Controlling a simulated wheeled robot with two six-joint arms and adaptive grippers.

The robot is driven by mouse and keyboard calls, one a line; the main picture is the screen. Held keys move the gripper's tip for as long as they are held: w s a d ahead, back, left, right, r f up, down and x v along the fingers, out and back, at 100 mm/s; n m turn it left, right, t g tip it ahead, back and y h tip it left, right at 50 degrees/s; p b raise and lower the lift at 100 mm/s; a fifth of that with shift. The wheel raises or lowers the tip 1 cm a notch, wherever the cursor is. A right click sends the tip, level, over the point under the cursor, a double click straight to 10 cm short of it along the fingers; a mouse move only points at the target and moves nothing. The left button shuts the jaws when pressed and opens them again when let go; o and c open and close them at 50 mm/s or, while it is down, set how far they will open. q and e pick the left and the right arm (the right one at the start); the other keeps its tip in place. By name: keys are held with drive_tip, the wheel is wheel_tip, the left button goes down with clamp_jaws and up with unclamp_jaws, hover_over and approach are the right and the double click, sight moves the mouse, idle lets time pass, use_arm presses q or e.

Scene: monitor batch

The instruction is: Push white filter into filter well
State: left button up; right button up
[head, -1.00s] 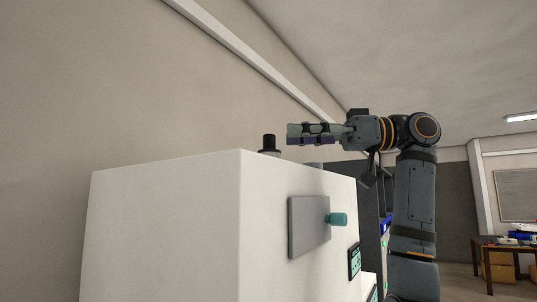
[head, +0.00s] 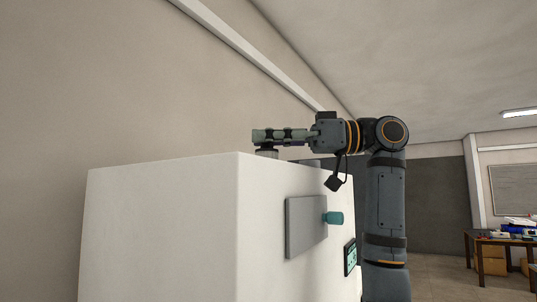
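My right gripper (head: 278,135) is level above the top of a large white cabinet (head: 160,225), its fingers pointing left. The fingers are seen edge-on, so the gap between them cannot be judged. Just under the fingers a short cylinder (head: 269,153) stands on the cabinet top; its pale lower part shows, and its dark top is mostly covered by the gripper. I cannot tell whether the fingers touch it, or whether it is the white filter. The filter well cannot be made out. My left gripper is not in view.
A desk (head: 496,243) with items stands far right. A beige wall is behind the cabinet.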

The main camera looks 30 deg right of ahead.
drive_tip(key=shift+c, duration=1.2)
drive_tip(key=shift+w+a, duration=0.15)
clamp_jaws()
drive_tip(key=shift+r, duration=0.3)
wheel_tip(320, 180, up, 2)
drive_tip(key=shift+r, duration=0.25)
drive_tip(key=s+d+r+p, duration=0.1)
drive_tip(key=d+r+p, duration=0.8)
drive_tip(key=d, duration=0.5)
drive_tip(key=shift+s+r, duration=0.15)
drive_tip(key=shift+r, duration=0.25)
